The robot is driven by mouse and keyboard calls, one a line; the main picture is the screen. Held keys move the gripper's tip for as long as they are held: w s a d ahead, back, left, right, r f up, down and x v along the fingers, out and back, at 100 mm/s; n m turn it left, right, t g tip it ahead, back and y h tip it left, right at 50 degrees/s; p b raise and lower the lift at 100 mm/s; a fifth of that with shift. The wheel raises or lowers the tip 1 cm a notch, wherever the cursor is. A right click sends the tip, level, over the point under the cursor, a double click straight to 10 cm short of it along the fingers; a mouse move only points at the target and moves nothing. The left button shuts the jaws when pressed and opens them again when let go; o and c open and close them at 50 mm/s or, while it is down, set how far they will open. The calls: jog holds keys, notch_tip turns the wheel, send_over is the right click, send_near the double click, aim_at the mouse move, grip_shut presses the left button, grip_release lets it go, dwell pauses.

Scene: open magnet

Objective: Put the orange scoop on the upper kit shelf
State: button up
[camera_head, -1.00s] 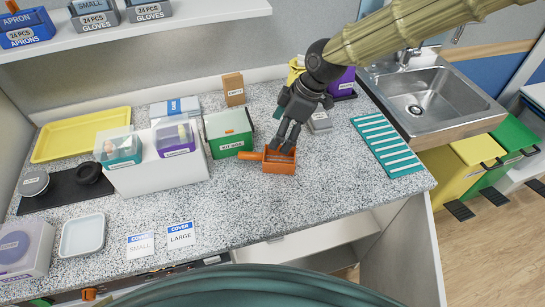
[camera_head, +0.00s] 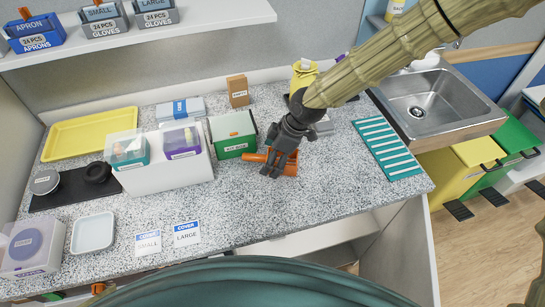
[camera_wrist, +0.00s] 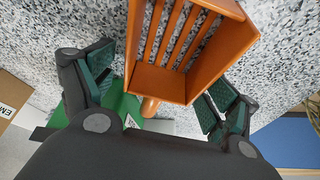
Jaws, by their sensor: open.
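The orange scoop (camera_head: 290,166) lies on the speckled counter right of the green-and-white box, its handle (camera_head: 257,157) pointing left towards that box. In the wrist view the scoop (camera_wrist: 192,45) shows a slotted base and raised walls, its short handle (camera_wrist: 150,106) towards my palm. My gripper (camera_head: 270,174) is over the scoop and hides part of it. In the wrist view my gripper (camera_wrist: 160,92) is open, with one green-padded finger on each side of the scoop and gaps visible. A white wall shelf (camera_head: 190,33) at the top left carries apron and glove boxes.
A white stand (camera_head: 165,180) with two clear-lidded kits and the green-and-white box (camera_head: 234,143) stand left of the scoop. A small brown carton (camera_head: 238,91) is behind. A teal striped mat (camera_head: 388,148) and sink (camera_head: 435,105) are right.

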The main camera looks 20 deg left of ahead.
jog(key=shift+f, duration=0.1)
jog(key=shift+c, duration=0.3)
jog(key=c, duration=1.2)
jog(key=shift+o, duration=0.2)
jog(key=shift+r, duration=0.2)
